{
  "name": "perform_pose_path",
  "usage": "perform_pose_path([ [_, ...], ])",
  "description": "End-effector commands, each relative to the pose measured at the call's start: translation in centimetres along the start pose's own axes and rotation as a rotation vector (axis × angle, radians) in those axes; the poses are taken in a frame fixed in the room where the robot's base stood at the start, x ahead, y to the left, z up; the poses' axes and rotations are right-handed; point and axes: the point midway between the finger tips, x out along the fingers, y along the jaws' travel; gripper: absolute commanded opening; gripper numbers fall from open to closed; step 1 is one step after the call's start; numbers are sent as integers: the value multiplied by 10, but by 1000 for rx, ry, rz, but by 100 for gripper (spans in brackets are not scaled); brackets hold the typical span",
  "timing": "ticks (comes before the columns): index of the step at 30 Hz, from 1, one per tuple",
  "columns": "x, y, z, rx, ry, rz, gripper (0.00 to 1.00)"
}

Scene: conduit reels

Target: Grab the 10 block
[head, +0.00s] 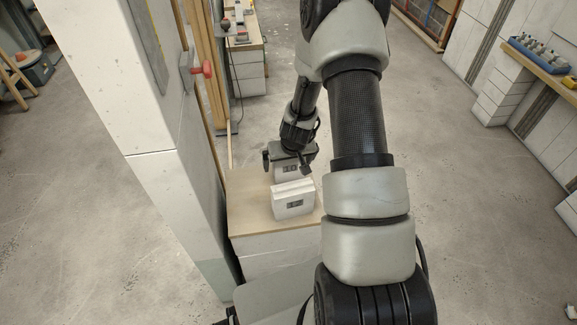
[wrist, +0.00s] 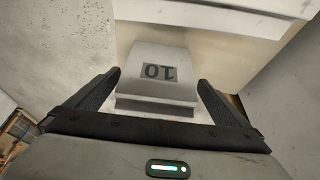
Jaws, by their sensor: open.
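The 10 block (wrist: 158,88) is a pale block with a dark "10" label, upside down in the wrist view. It lies between the two dark fingers of my gripper (wrist: 158,79), with a gap at each side. I cannot read the labels surely in the head view.
A tall white pillar (head: 155,130) with a red handle (head: 203,69) rises close to the left of the stand. A bench with tools (head: 243,45) stands behind. Open floor (head: 460,220) lies to the right.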

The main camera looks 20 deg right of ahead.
Motion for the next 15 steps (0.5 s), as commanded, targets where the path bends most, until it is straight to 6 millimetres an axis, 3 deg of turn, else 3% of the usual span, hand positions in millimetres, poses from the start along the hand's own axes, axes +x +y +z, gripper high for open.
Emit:
perform_pose_path([
  [9,43,4,-3,1,-1,0,100],
  [15,52,4,-4,0,0,0,100],
])
